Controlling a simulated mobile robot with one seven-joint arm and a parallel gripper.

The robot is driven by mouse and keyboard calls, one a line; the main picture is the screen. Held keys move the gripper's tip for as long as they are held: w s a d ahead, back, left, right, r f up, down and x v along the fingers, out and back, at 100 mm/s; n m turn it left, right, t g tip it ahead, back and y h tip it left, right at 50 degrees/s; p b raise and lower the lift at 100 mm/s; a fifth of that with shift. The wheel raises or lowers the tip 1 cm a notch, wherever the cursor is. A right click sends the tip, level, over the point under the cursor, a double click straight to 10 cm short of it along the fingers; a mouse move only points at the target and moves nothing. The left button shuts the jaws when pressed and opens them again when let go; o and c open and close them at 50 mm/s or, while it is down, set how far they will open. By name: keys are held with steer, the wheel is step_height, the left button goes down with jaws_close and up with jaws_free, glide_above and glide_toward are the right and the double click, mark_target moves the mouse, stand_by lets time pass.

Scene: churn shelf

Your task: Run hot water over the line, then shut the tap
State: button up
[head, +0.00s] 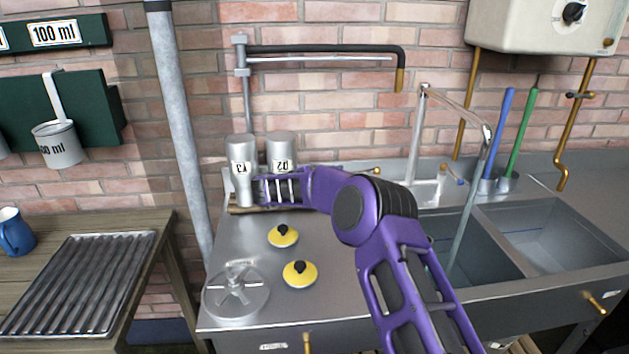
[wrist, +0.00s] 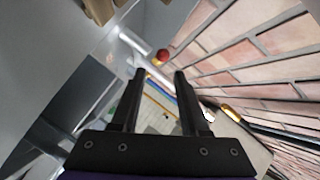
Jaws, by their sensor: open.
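The chrome tap (head: 425,188) stands behind the left basin (head: 482,257), its spout (head: 465,112) reaching over that basin. A thin grey strand runs from the spout down into the basin; I cannot tell whether it is water. A blue-marked lever (head: 457,176) is on the tap's right. A brass-tipped lever (head: 376,170) shows on the left. A red knob (wrist: 162,55) shows ahead of the fingers in the wrist view. A faint line shows in the right basin (head: 560,235). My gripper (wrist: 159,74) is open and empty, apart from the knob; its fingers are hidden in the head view.
Two metal canisters (head: 241,172) stand at the back left of the counter, close to my arm. Yellow knobbed lids (head: 299,273) and a round spoked fitting (head: 236,291) are in front. A wall pipe (head: 320,50) hangs above. Blue and green handles (head: 521,130) stand behind the basins.

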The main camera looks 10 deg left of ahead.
steer(key=v, duration=0.9)
stand_by(7.1)
